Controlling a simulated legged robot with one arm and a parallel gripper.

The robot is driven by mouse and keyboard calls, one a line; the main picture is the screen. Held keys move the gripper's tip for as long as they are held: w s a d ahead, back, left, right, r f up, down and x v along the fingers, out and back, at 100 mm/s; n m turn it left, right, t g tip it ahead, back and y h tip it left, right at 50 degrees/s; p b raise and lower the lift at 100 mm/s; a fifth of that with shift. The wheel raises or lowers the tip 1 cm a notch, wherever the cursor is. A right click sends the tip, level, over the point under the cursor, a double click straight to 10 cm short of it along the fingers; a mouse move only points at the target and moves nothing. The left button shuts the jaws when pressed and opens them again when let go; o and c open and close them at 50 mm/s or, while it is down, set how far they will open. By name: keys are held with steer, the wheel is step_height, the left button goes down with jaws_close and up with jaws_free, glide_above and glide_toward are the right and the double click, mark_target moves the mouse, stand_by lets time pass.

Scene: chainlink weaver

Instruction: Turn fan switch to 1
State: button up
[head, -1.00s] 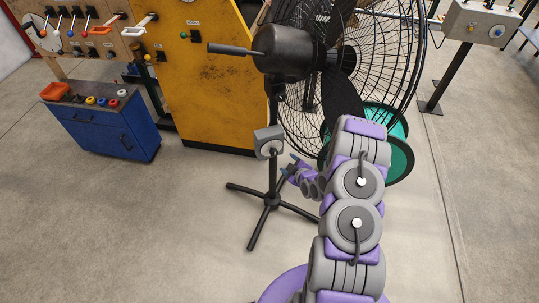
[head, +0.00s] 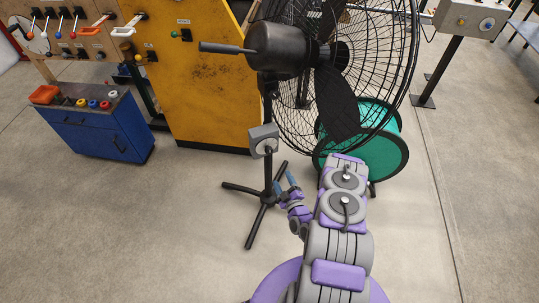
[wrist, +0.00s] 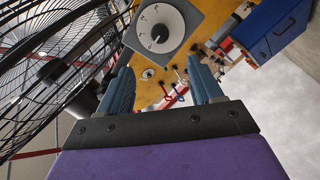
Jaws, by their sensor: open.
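The fan switch is a grey box (head: 264,140) on the fan's black stand, with a round knob on its face. In the wrist view, its white dial (wrist: 160,28) shows at the top with small dark marks and a dark spot near the middle. I cannot read the setting. The black fan (head: 330,70) stands upright on a tripod base. My gripper (head: 286,181) is open and empty, below and right of the switch box, apart from it. In the wrist view, its two blue fingers (wrist: 163,82) point up toward the dial, with a gap between them.
A teal cable spool (head: 360,140) stands behind the fan to the right. A yellow machine cabinet (head: 205,85) and a blue cabinet (head: 100,130) are at the left. Another control box (head: 470,18) is at the far right.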

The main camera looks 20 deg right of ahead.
mark_target(270, 153)
steer(key=w+b, duration=0.1)
steer(key=w, duration=0.4)
steer(key=w+d+b, duration=0.1)
steer(key=w, duration=0.4)
steer(key=w+b, duration=0.2)
steer(key=w, duration=0.3)
steer(key=shift+w+d, duration=0.2)
steer(key=shift+w, duration=0.05)
steer(key=shift+c, duration=0.4)
steer(key=c, duration=1)
